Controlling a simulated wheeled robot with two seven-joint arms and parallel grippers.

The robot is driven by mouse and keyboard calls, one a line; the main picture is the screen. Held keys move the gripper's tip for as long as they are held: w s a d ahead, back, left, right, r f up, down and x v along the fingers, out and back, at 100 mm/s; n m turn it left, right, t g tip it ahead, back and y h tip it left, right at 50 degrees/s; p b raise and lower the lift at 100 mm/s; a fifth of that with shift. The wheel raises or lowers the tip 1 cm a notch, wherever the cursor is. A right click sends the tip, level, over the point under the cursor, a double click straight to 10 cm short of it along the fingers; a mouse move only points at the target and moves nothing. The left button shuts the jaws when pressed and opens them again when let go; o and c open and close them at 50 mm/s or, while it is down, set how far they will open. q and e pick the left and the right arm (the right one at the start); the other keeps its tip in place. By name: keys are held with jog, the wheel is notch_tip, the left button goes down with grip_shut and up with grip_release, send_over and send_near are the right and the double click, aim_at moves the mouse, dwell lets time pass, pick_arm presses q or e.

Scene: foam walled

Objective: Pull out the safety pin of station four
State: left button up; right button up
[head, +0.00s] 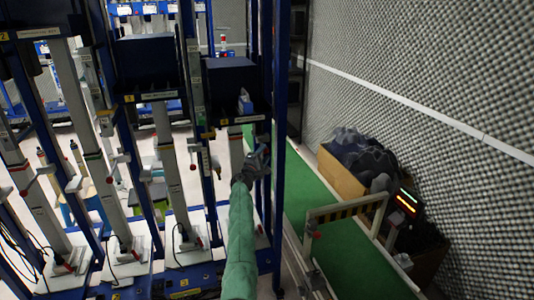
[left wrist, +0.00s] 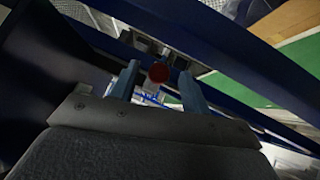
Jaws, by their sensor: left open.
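My left gripper (head: 258,158) is at the end of the green-sleeved arm, in front of the rightmost blue frame post in the head view. In the left wrist view its two blue-grey fingers (left wrist: 158,88) are apart. A round red knob (left wrist: 158,72) shows between the fingertips, apart from both; it may be the safety pin's head. I cannot tell its depth from the tips. In the head view the gripper hides this spot. The rightmost station has a dark blue box (head: 231,76) on top; its number is not clearly readable. My right gripper is not in view.
Blue upright posts (head: 281,95) stand close to my left gripper. Similar stations with grey columns (head: 167,150) line the left. A green conveyor belt (head: 345,262) with a striped barrier (head: 345,208) runs on the right, beside a foam wall (head: 430,70) and a box of dark lumps (head: 340,178).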

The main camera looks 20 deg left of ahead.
pick_arm(q)
jog(key=shift+b+v, duration=0.35)
jog(key=shift+v, duration=1.3)
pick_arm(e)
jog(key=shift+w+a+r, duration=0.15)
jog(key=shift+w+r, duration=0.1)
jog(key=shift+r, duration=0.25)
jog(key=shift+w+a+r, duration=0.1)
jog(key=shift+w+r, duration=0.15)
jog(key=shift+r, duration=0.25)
pick_arm(q)
jog(key=shift+c, duration=0.5)
